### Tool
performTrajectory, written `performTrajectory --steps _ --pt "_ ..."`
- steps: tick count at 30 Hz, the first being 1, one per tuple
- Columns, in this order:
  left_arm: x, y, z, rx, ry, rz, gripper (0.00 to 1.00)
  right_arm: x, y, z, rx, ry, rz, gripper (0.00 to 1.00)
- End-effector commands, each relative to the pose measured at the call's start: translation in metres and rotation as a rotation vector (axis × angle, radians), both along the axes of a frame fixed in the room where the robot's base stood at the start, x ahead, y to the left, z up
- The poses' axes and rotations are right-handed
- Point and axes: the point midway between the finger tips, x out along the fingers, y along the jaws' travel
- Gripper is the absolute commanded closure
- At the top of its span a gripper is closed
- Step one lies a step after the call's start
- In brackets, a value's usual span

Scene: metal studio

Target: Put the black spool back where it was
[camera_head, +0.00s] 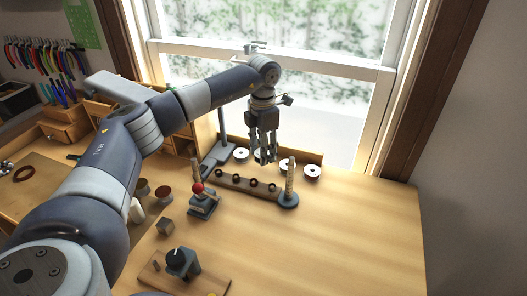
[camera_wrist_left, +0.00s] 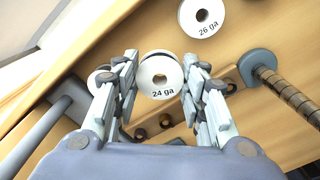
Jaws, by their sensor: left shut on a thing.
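The black spool (camera_wrist_left: 160,76) has a white face reading "24 ga" and a dark rim. In the left wrist view it sits between the two fingers of my left gripper (camera_wrist_left: 162,88), which is shut on it. In the head view my left gripper (camera_head: 262,155) points down over the row of spools at the back of the bench. The spool (camera_head: 258,156) shows only partly behind the fingers there. Whether it touches the surface below is hard to tell. My right gripper is not in view.
A white-faced spool (camera_head: 241,153) stands left of the gripper, and the "26 ga" spool (camera_head: 312,172) stands right. A wooden strip with dark rings (camera_head: 246,185) and a ringed post (camera_head: 289,190) are in front. The bench's right side is clear.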

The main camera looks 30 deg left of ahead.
Motion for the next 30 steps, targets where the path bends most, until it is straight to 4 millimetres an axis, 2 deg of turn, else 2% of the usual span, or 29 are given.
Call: performTrajectory --steps 4,10,17,29,30 --pt "0.013 0.006 0.000 0.000 -0.001 0.000 0.89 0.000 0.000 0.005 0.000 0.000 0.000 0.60" --pt "0.017 0.010 -0.004 0.000 0.001 0.000 0.89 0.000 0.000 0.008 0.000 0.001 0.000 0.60" --pt "0.016 0.009 -0.031 0.000 0.003 -0.002 0.89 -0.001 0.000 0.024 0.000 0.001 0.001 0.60" --pt "0.017 0.010 -0.042 0.000 0.000 -0.001 0.89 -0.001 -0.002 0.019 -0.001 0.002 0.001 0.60" --pt "0.017 0.010 -0.041 0.000 -0.001 -0.001 0.54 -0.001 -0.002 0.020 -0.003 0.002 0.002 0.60"
